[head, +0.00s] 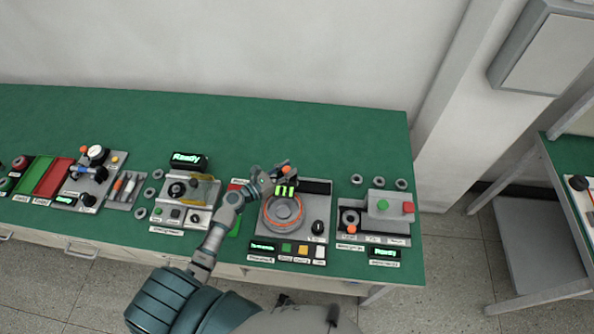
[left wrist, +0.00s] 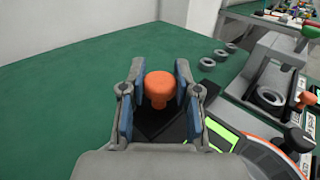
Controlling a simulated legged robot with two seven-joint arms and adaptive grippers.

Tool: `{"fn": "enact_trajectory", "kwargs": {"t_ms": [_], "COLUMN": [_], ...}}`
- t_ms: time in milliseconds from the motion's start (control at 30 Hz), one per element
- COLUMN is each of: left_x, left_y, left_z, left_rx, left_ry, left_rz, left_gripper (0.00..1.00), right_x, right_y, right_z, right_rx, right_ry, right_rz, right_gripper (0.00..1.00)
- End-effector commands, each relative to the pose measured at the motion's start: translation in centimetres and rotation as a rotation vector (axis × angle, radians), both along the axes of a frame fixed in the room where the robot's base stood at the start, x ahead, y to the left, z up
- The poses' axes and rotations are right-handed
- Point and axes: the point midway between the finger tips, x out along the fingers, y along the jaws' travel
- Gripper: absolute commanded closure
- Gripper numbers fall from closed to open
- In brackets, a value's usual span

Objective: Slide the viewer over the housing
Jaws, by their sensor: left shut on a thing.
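The housing (head: 283,213) is a round grey body with an orange ring on a grey station plate, right of centre in the head view. The viewer seems to be the dark piece with a lit green display (head: 285,190) at the housing's far edge, with an orange knob (head: 287,169) behind it. My left gripper (head: 277,175) is at this knob. In the left wrist view the knob (left wrist: 160,88) stands between the two blue-padded fingers, and my left gripper (left wrist: 155,95) is shut on it. The green display (left wrist: 222,138) is partly hidden by the gripper. My right gripper is not in view.
Buttons (head: 302,250) line the station's front. A station with a red button (head: 408,207) stands to the right, with several grey rings (head: 380,181) behind it. A station with a yellowish clear cover (head: 205,188) stands to the left. The green table (head: 320,135) is clear behind.

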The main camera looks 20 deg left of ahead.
Motion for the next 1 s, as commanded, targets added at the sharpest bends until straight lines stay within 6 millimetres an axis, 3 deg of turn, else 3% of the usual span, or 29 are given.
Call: {"fn": "enact_trajectory", "kwargs": {"t_ms": [200,233,333,733,1000], "left_x": [0.1,0.1,0.1,-0.5,-5.3], "left_y": [0.7,0.7,0.7,0.8,3.6], "left_z": [0.3,0.3,0.3,0.0,-0.2], "left_rx": [0.005,0.005,0.004,0.005,0.004], "left_ry": [-0.005,-0.006,-0.005,0.001,0.003], "left_rz": [0.015,0.015,0.014,0.01,0.012], "left_gripper": [1.0,0.66,0.43,0.43,0.43], "right_x": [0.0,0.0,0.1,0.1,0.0], "right_y": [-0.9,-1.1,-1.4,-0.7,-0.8], "right_z": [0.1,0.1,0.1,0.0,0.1], "right_rx": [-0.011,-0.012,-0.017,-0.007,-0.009], "right_ry": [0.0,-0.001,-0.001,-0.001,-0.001], "right_rz": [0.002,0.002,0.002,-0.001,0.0], "right_gripper": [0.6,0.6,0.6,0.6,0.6]}}
